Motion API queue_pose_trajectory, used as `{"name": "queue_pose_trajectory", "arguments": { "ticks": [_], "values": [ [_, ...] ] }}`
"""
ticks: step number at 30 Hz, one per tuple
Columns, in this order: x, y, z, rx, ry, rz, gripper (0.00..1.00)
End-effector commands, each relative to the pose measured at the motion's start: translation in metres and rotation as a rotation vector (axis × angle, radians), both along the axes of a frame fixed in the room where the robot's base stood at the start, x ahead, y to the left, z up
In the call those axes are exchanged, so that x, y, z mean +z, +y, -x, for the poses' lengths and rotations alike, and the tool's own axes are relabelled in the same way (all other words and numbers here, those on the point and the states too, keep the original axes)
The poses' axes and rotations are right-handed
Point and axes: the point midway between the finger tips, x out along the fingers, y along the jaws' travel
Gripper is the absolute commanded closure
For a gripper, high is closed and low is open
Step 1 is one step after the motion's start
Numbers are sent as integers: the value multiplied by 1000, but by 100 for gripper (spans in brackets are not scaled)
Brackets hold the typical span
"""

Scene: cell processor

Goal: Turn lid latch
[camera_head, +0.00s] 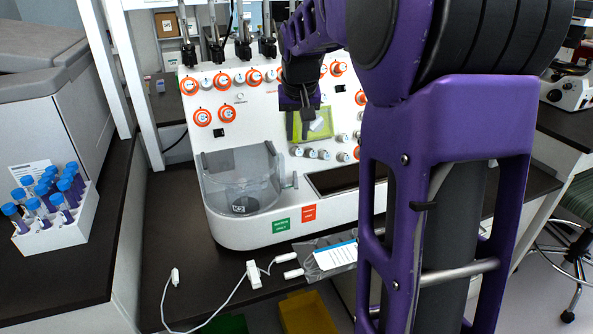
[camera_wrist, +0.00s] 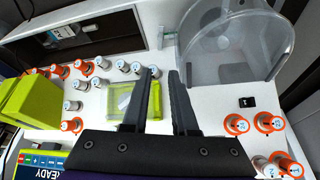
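A clear round lid and bowl (camera_head: 240,187) sit at the front left of the white cell processor (camera_head: 225,105). The wrist view shows the clear lid (camera_wrist: 235,45) at upper right. A small latch-like piece (camera_wrist: 167,40) stands at the lid's left edge in the wrist view; it seems to match the small piece (camera_head: 291,181) right of the bowl in the head view. My gripper (camera_wrist: 162,74) points toward that piece, with a gap between its dark fingers and nothing between them. In the head view my gripper (camera_head: 306,108) is over the processor's panel, partly hidden by my wrist.
Orange-ringed knobs (camera_wrist: 237,124) and white knobs (camera_wrist: 136,67) stand out from the panel. A yellow-green holder (camera_head: 318,123) is close to my gripper. A rack of blue-capped tubes (camera_head: 62,232) stands left. A cable and a bag (camera_head: 328,262) lie in front.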

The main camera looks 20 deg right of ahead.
Motion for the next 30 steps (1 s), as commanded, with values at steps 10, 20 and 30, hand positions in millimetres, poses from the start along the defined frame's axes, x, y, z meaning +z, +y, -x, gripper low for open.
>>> {"name": "queue_pose_trajectory", "arguments": {
  "ticks": [10,20,30],
  "values": [
    [-69,-8,-26,1,4,-2,74],
    [-129,-15,-50,0,3,-2,74],
    [-151,-18,-60,1,-1,0,74]
  ]
}}
